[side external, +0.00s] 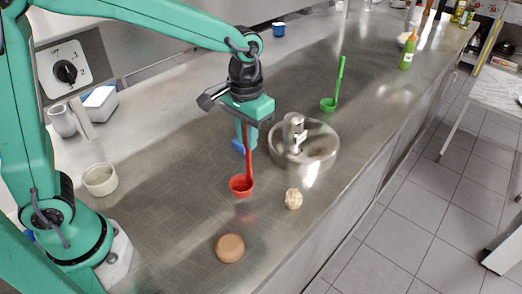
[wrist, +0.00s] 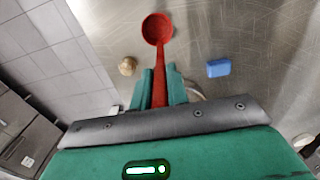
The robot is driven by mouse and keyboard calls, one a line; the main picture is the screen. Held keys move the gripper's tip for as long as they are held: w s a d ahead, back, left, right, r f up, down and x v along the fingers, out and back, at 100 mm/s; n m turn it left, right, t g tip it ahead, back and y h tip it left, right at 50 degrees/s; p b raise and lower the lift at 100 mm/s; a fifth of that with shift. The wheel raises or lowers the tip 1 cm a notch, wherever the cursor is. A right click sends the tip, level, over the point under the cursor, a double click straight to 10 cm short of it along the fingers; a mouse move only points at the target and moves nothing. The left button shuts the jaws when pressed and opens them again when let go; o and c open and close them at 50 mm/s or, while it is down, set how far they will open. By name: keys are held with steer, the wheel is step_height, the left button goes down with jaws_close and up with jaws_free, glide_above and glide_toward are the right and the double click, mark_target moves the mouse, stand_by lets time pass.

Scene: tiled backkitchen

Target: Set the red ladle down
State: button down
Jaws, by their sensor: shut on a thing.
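The red ladle (side external: 241,186) hangs upright from my gripper in the side external view, bowl down. I cannot tell whether its bowl touches the steel counter (side external: 175,225). My gripper (side external: 247,133) is shut on the upper part of its handle. In the wrist view the ladle (wrist: 157,32) extends from between the green fingers (wrist: 159,85), with its bowl at the top. The fingers hide part of the handle.
A metal pot (side external: 330,150) stands close right of the ladle. A pale knobbly lump (side external: 293,199), a brown disc (side external: 230,248) and a blue block (wrist: 218,68) lie nearby. A green ladle (side external: 329,104) stands farther back. The counter's front edge runs along the right.

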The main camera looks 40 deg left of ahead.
steer(key=shift+f, duration=1.85)
steer(key=c, duration=1.4)
jaws_free()
steer(key=shift+o, duration=0.2)
step_height(320, 180, up, 12)
steer(key=shift+r, duration=0.2)
steer(key=shift+s, duration=0.1)
